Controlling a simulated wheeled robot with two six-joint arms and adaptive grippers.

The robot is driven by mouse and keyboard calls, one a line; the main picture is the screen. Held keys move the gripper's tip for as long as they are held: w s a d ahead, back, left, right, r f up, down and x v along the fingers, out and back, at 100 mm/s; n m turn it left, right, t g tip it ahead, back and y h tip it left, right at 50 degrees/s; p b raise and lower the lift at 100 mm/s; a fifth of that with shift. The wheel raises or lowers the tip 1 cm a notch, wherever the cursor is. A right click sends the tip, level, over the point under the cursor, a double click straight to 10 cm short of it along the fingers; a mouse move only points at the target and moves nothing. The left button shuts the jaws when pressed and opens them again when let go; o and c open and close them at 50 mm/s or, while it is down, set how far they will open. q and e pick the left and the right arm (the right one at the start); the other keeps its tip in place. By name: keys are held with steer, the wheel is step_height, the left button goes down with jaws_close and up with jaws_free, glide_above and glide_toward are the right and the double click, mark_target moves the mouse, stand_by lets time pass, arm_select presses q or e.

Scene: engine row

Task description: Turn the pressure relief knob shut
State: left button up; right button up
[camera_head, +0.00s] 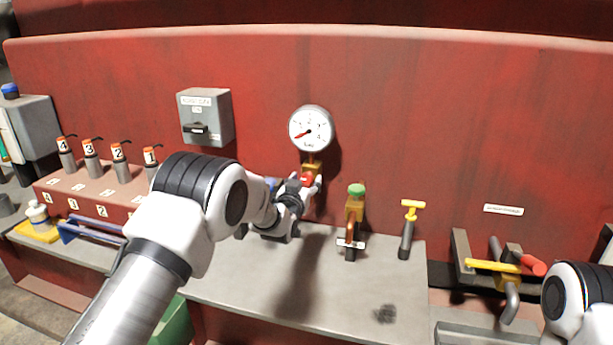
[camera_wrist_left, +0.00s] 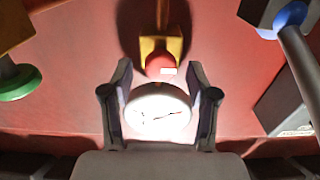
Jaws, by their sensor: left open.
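The red pressure relief knob (camera_head: 306,179) sits on a brass fitting below the round white gauge (camera_head: 311,127) on the red wall. My left gripper (camera_head: 303,187) is at the knob and partly hides it. In the left wrist view the red knob (camera_wrist_left: 160,64) shows between the tips of my open left gripper (camera_wrist_left: 160,70), with a gap on each side. Whether a finger touches it I cannot tell. The gauge's bright face (camera_wrist_left: 158,112) lies between the fingers too. My right gripper is out of view; only part of that arm shows at the lower right.
A brass valve with a green knob (camera_head: 356,190) and a yellow T-handle (camera_head: 412,206) stand right of the gripper. A grey switch box (camera_head: 205,116) hangs on the wall at left. The grey ledge (camera_head: 330,290) in front is mostly clear.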

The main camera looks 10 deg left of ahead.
arm_select(q)
steer(key=shift+w+f, duration=0.15)
steer(key=shift+w, duration=0.7)
steer(key=shift+s+r, duration=0.25)
steer(key=shift+s, duration=0.05)
steer(key=shift+w+f, duration=0.1)
jaws_close()
